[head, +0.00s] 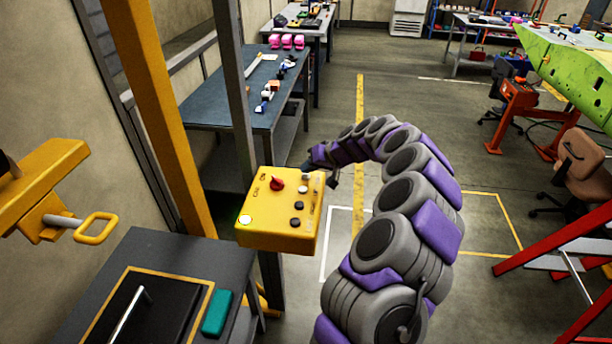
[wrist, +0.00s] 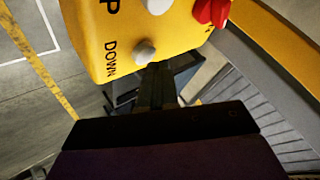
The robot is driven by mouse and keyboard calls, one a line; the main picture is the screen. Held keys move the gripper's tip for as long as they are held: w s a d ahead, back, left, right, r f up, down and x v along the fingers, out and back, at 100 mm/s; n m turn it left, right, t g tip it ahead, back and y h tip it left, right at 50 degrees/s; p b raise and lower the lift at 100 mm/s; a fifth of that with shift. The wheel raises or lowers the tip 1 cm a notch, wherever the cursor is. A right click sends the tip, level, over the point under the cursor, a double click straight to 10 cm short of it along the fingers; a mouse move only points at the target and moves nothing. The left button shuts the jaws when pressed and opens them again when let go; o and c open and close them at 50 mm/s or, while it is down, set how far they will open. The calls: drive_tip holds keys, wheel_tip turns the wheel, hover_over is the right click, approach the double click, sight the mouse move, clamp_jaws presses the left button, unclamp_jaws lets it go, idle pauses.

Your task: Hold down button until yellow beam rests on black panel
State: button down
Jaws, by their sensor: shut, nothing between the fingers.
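The yellow control box (head: 278,228) hangs on a grey post in the head view. It carries a red knob (head: 277,184) and several small buttons. In the wrist view, a pale round button (wrist: 145,52) sits beside the word DOWN. My gripper (wrist: 156,70) is shut and empty, its tips close to that button; I cannot tell whether they touch it. In the head view my gripper (head: 322,172) is at the box's right side, partly hidden. The yellow beam (head: 42,172) is at the left edge, apparently above the black panel (head: 150,312) on the dark table.
A yellow ring handle (head: 97,229) sticks out from the beam. A teal block (head: 216,313) lies beside the panel. A yellow upright (head: 158,110) and a grey post (head: 236,90) stand near the box.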

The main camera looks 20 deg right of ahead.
sight(309, 176)
drive_tip(key=shift+f+b, duration=0.35)
drive_tip(key=shift+f, duration=0.1)
idle(0.4)
drive_tip(key=shift+r, duration=0.1)
idle(2.9)
drive_tip(key=shift+r, duration=0.8)
drive_tip(key=shift+p, duration=0.3)
drive_tip(key=shift+r+p, duration=0.85)
drive_tip(key=shift+r, duration=1.7)
